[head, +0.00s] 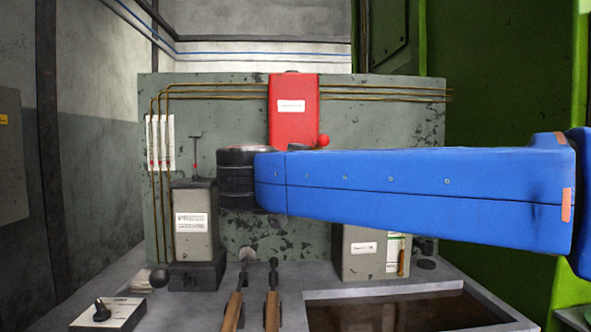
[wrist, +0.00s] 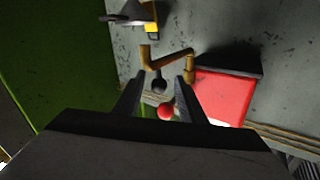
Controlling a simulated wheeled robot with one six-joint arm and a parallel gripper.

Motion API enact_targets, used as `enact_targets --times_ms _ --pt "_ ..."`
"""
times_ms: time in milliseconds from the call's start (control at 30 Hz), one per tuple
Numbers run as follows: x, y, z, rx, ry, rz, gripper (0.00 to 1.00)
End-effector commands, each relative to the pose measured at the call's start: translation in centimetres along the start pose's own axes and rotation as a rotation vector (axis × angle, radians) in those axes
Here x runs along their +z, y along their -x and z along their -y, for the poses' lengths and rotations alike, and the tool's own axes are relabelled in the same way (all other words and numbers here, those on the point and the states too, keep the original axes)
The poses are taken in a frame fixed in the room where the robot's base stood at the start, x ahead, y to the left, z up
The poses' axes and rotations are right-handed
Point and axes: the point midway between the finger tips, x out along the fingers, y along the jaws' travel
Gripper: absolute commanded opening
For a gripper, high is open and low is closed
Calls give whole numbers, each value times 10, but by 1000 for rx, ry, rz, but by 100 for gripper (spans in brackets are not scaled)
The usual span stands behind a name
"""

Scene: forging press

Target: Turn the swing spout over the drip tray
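The swing spout (wrist: 165,61) is a bent brass pipe against the grey panel in the wrist view. A dark round knob (wrist: 160,86) shows just below it in the picture. My gripper (wrist: 161,72) is open, with its two dark fingers apart on either side of the dark knob. Whether they touch it I cannot tell. In the head view my blue arm hides the spout and my gripper. A sunken rectangular basin with brown contents, seemingly the drip tray (head: 325,295), lies at the lower right of the bench in the head view.
A red box (head: 292,122) with a red ball (head: 323,141) is on the panel; the ball also shows between my fingers in the wrist view (wrist: 166,112). Two wooden-handled tools (head: 271,300) lie on the bench. A grey box (head: 360,262) stands behind the basin.

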Motion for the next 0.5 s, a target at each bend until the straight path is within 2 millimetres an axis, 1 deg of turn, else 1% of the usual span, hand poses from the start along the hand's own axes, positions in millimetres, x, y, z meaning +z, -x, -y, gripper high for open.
enact_targets --times_ms 33,100,500 --pt "0 9 1 -4 0 1 37" --pt "0 20 1 -4 0 1 37" --pt "0 81 1 -4 0 1 37"
